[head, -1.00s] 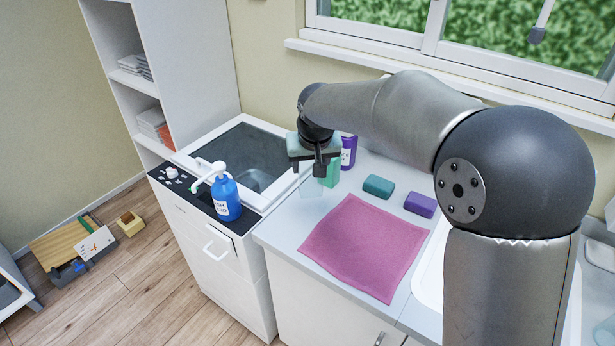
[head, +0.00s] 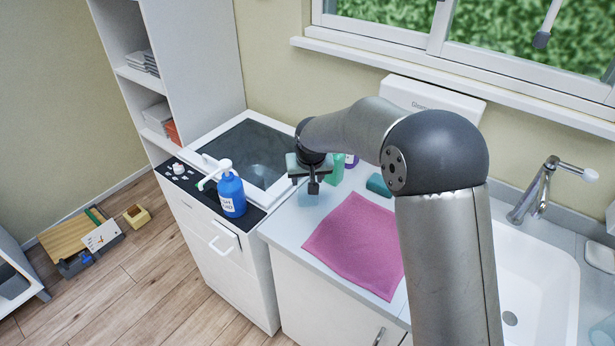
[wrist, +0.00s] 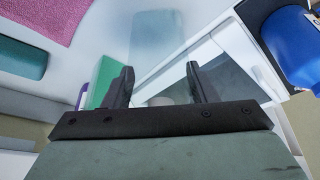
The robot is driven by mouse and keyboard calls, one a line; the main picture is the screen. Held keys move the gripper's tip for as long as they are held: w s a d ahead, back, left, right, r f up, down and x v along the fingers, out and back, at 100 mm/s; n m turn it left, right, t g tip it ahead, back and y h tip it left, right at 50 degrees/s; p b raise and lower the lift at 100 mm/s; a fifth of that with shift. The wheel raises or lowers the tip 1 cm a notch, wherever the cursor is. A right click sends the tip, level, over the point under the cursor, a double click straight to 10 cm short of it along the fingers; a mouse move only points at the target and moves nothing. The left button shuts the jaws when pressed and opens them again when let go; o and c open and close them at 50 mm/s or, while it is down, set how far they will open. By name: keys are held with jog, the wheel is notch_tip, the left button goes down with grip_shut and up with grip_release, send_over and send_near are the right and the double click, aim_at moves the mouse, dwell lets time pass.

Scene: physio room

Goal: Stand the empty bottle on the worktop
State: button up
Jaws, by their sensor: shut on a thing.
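The empty bottle (head: 308,199) is a clear, faintly bluish shape, hard to make out. It hangs below my gripper (head: 313,187), which is shut on it, above the left end of the pale worktop (head: 284,231). In the wrist view the see-through bottle (wrist: 160,45) lies between and beyond the two dark fingers (wrist: 160,82). I cannot tell whether its base touches the worktop. A blue pump bottle (head: 232,195) with a white pump stands on the black strip of the cabinet to the left; it also shows in the wrist view (wrist: 300,45).
A pink cloth (head: 352,245) lies right of my gripper. A green bottle (head: 338,168), a purple bottle (head: 352,160) and a teal block (head: 379,185) stand behind it. The dark basin (head: 255,150) is at left, the white sink (head: 530,280) at right.

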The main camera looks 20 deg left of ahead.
jog(key=shift+f, duration=0.2)
jog(key=o, duration=1)
jog(key=shift+c, duration=0.2)
jog(key=shift+r, duration=0.15)
